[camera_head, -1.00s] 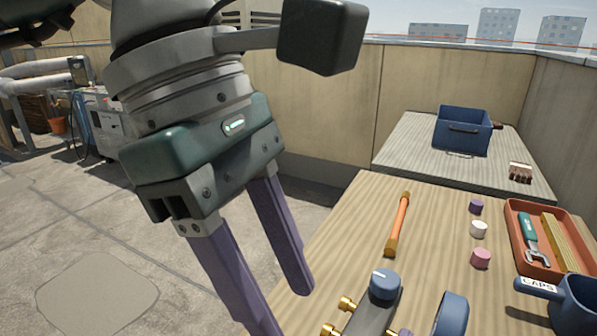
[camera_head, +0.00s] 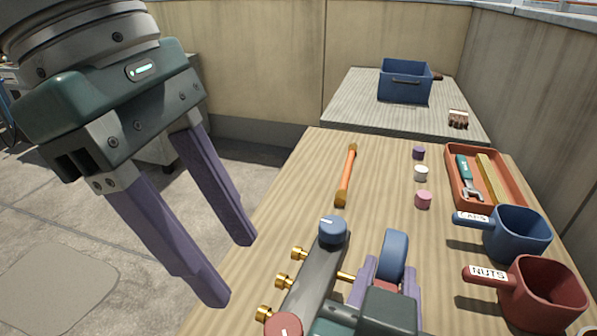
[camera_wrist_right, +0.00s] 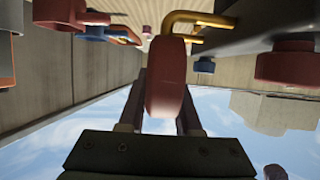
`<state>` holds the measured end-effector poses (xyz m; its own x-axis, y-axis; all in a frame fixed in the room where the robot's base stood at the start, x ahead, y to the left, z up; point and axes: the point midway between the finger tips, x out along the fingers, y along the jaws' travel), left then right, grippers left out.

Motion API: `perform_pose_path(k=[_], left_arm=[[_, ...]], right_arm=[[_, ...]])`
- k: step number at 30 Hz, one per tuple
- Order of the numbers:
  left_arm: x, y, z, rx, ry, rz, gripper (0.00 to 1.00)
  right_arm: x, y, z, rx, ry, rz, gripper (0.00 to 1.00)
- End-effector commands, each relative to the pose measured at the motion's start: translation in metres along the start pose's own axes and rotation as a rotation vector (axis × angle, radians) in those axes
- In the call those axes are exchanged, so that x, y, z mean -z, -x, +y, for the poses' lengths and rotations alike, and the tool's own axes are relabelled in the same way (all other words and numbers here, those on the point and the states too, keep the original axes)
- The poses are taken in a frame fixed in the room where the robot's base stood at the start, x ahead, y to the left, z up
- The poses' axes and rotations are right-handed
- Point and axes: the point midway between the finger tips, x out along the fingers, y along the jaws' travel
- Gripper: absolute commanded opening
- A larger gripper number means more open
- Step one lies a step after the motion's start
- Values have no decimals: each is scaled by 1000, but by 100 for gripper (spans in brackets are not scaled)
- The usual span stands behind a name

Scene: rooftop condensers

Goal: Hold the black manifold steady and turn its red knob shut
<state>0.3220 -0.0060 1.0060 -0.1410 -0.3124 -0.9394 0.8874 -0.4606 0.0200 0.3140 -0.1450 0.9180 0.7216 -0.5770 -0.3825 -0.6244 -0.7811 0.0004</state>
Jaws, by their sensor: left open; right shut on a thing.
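The black manifold (camera_head: 312,265) lies at the table's near edge, with a blue knob (camera_head: 333,229) at its far end and a red knob (camera_head: 283,325) at its near end. The red knob also shows in the right wrist view (camera_wrist_right: 287,62). My right gripper (camera_head: 388,268) is shut on a red disc-shaped part (camera_wrist_right: 167,80) beside the manifold body, by a brass pipe. My left gripper (camera_head: 234,268) is open and empty, left of the manifold.
A red NUTS mug (camera_head: 540,293) and a blue CAPS mug (camera_head: 518,235) stand right. An orange-handled tool (camera_head: 346,175), small caps and a tool tray (camera_head: 455,185) lie farther back. A blue bin (camera_head: 405,82) stands on the rear surface. Bare wood separates tool and caps.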

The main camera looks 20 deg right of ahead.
Motion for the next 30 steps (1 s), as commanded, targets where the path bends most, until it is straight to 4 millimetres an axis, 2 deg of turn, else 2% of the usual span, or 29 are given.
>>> perform_pose_path(k=[1,6,30], left_arm=[[0,0,0,0,0,0,50],[0,0,0,0,0,0,50],[0,0,0,0,0,0,50]], right_arm=[[0,0,0,0,0,0,17],[0,0,0,-1,0,0,0],[0,0,0,-1,0,0,0]])
